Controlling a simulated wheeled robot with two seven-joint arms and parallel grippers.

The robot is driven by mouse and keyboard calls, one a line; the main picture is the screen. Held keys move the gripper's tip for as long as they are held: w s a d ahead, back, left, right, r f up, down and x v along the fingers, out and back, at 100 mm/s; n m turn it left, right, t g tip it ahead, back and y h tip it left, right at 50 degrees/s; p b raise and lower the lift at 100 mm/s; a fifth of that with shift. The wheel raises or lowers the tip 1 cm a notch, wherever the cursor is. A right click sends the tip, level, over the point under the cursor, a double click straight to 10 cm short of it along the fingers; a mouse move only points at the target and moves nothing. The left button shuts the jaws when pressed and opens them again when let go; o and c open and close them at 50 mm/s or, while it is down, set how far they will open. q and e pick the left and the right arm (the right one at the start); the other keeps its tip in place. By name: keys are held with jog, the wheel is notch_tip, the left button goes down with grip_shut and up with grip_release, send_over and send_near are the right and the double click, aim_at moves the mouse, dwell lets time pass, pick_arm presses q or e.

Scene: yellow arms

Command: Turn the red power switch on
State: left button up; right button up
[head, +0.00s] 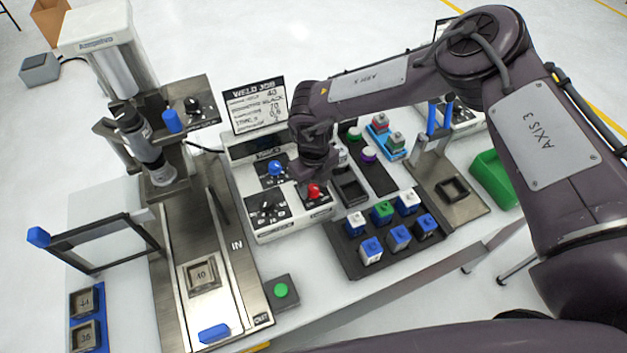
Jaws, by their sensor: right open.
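The red power switch (313,191) is a red knob on the front right panel of a white control box. Which way it is turned is too small to tell. My right arm reaches in from the right over the box. My right gripper (306,174) points down just above and behind the red switch. It is open, with nothing seen between its fingers. Its fingertips are partly hidden by the wrist, and I cannot tell whether they touch the switch. My left gripper is not in view.
The white control box (283,232) also carries a blue knob (275,168) and a black dial (266,209). A weld job sign (256,106) stands behind it. A block tray (347,262) is at right, and a green button (281,290) in front.

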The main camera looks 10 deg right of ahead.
jog(key=shift+f, duration=0.15)
jog(key=c, duration=1)
jog(key=shift+f+m, duration=0.1)
jog(key=shift+m, duration=0.3)
jog(key=m+b, duration=0.1)
jog(key=m, duration=0.1)
jog(key=shift+m+b, duration=0.4)
jog(key=m+b, duration=0.1)
jog(key=m, duration=0.3)
jog(key=shift+m, duration=0.3)
jog(key=m, duration=0.9)
jog(key=shift+m+p, duration=0.3)
jog(key=shift+m, duration=0.1)
